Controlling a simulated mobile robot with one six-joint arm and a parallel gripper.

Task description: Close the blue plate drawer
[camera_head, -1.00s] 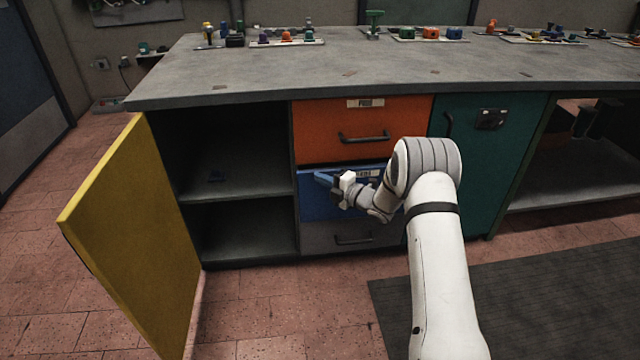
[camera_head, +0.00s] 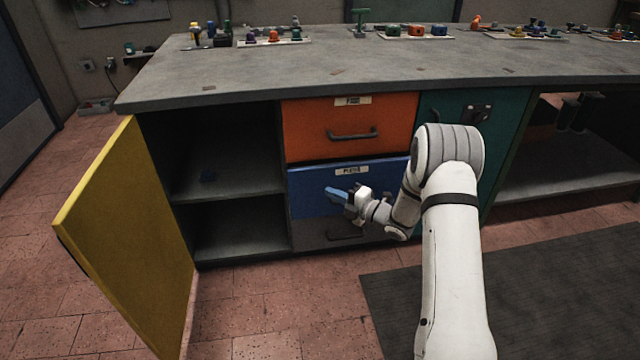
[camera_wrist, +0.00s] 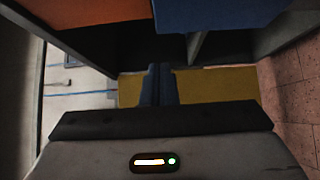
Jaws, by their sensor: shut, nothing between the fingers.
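The blue plate drawer (camera_head: 312,181) sits below the orange drawer, its label at the top. Its front is close to the plane of the drawers around it; I cannot tell whether it is fully flush. Its handle is hidden or out of sight. My gripper (camera_head: 332,193) is in front of the blue front, blue fingers pointing left. I cannot tell whether it touches the drawer. In the wrist view the gripper fingers (camera_wrist: 158,85) are together and empty, and the blue front (camera_wrist: 215,14) is at the top edge.
The orange drawer (camera_head: 348,116) is above and a dark grey drawer (camera_head: 312,236) below. A yellow door (camera_head: 128,235) stands open at left beside open shelves. The teal door (camera_head: 492,135) is at right. The worktop (camera_head: 330,64) overhangs the front. Floor (camera_head: 270,305) in front is clear.

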